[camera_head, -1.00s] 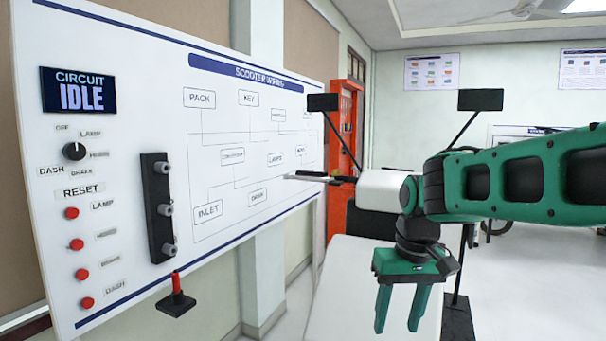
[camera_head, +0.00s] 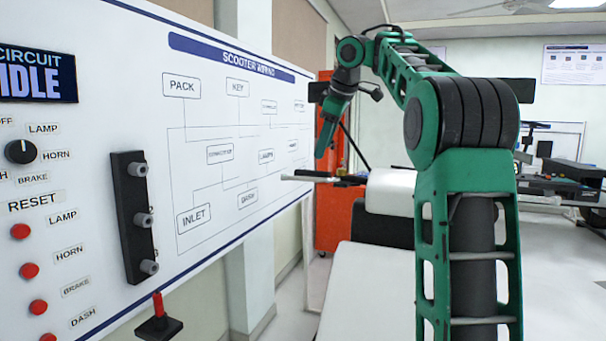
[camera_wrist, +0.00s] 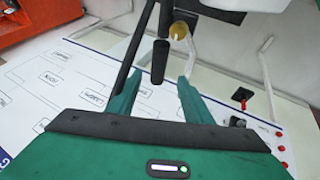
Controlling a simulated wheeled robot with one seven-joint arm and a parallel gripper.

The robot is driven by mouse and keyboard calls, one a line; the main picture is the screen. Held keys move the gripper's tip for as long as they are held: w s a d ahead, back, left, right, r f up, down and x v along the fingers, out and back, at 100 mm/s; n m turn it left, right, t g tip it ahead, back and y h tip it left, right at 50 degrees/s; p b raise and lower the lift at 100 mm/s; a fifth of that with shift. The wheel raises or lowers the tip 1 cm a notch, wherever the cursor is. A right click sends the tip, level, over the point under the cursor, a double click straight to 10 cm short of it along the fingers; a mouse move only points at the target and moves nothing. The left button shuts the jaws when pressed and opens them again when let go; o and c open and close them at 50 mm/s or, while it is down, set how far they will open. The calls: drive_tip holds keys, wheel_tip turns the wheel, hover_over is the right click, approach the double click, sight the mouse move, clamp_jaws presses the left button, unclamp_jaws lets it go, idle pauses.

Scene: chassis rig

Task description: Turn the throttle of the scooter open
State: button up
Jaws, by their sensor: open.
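The scooter has a white front body (camera_head: 392,192), with a handlebar end and black grip (camera_head: 345,179) on its left side in the head view. In the wrist view, a short black grip (camera_wrist: 159,62) lies just ahead of and between my fingertips, apart from them as far as I can see. My gripper (camera_wrist: 160,79) is open and empty. In the head view, my gripper (camera_head: 325,137) points down above and slightly left of the handlebar. My arm hides part of the scooter, including much of its right side.
A white wiring panel (camera_head: 239,120) stands close on the left, with a knob (camera_head: 20,151), red buttons (camera_head: 30,270) and a red lever (camera_head: 158,304). Its display reads IDLE. A mirror (camera_head: 318,92) and its black stalk rise near my gripper. An orange cabinet (camera_head: 335,228) stands behind.

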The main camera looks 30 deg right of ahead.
drive_tip(key=shift+w+x, duration=0.15)
drive_tip(key=shift+x, duration=2.55)
drive_tip(key=shift+w+x, duration=0.15)
drive_tip(key=shift+x, duration=2.55)
drive_tip(key=shift+a+r, duration=0.1)
drive_tip(key=shift+r, duration=0.05)
drive_tip(key=c, duration=1.1)
